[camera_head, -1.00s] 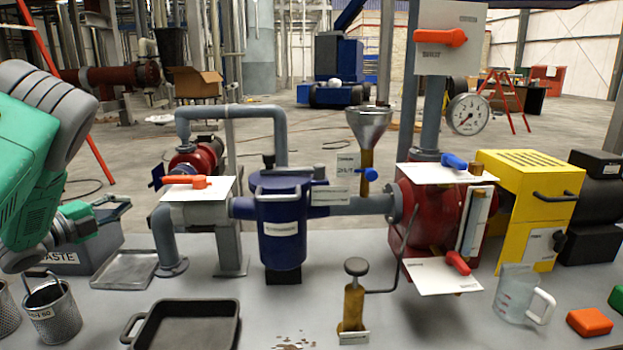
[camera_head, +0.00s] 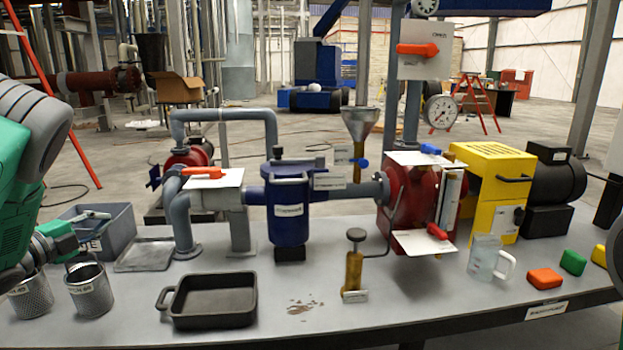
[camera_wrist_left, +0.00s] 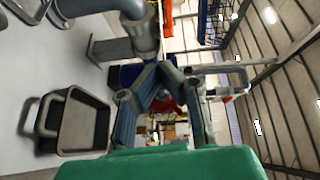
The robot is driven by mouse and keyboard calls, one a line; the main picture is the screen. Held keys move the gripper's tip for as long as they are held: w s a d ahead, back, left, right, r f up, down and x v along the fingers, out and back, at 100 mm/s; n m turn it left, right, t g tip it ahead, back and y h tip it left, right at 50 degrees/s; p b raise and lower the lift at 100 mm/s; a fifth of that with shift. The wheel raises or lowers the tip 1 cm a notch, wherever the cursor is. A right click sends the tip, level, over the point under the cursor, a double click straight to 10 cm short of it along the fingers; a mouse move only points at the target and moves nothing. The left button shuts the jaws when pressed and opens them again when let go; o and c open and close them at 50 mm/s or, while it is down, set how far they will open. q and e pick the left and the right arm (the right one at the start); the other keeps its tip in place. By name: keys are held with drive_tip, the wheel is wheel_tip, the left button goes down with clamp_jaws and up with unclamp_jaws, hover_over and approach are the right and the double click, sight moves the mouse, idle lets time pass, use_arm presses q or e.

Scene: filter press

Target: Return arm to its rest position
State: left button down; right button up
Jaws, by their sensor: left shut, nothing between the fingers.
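My left arm, green and grey, comes in at the left edge of the head view. Its gripper (camera_head: 82,248) is low above the bench, by the rims of the two mesh baskets and in front of the grey waste bin (camera_head: 105,230). In the wrist view my gripper (camera_wrist_left: 160,75) is shut and empty, its fingers pointing towards the filter machinery. One basket (camera_head: 90,292) stands upright near the bench's left front, and the other basket (camera_head: 32,297) is to its left. My right gripper is in neither view.
A black pan (camera_head: 213,300) sits at the front of the bench (camera_head: 410,300); it also shows in the wrist view (camera_wrist_left: 85,125). Behind are the blue filter housing (camera_head: 288,215), red pump body (camera_head: 408,205) and yellow guard (camera_head: 490,185). A clear jug (camera_head: 485,258) stands front right.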

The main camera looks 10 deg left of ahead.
use_arm(q)
drive_tip(key=d+f+n+g+y+p, duration=0.1)
drive_tip(key=d+f+n, duration=0.2)
drive_tip(key=f, duration=0.2)
drive_tip(key=d+f+n+g+y, duration=0.2)
drive_tip(key=d+f+n, duration=0.1)
drive_tip(key=f, duration=0.3)
drive_tip(key=s+d+f+n+g+p, duration=0.2)
drive_tip(key=s+d+f+n+g, duration=0.45)
drive_tip(key=s+d+f, duration=0.55)
drive_tip(key=s+d+f+n+g+p, duration=0.1)
drive_tip(key=s+d+f+n+g, duration=0.1)
drive_tip(key=s+d, duration=0.5)
drive_tip(key=s+d+f+n+g+p, duration=0.1)
drive_tip(key=s+d+f+n+g, duration=0.2)
drive_tip(key=s, duration=1.1)
drive_tip(key=d+g, duration=0.2)
drive_tip(key=d, duration=0.2)
drive_tip(key=shift+s+d+h, duration=0.15)
drive_tip(key=shift+s+h, duration=0.15)
drive_tip(key=shift+s, duration=0.1)
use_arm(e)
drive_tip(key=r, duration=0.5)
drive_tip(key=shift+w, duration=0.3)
use_arm(q)
drive_tip(key=shift+w+f+n, duration=0.1)
drive_tip(key=shift+w+n, duration=0.05)
drive_tip(key=shift+n, duration=0.1)
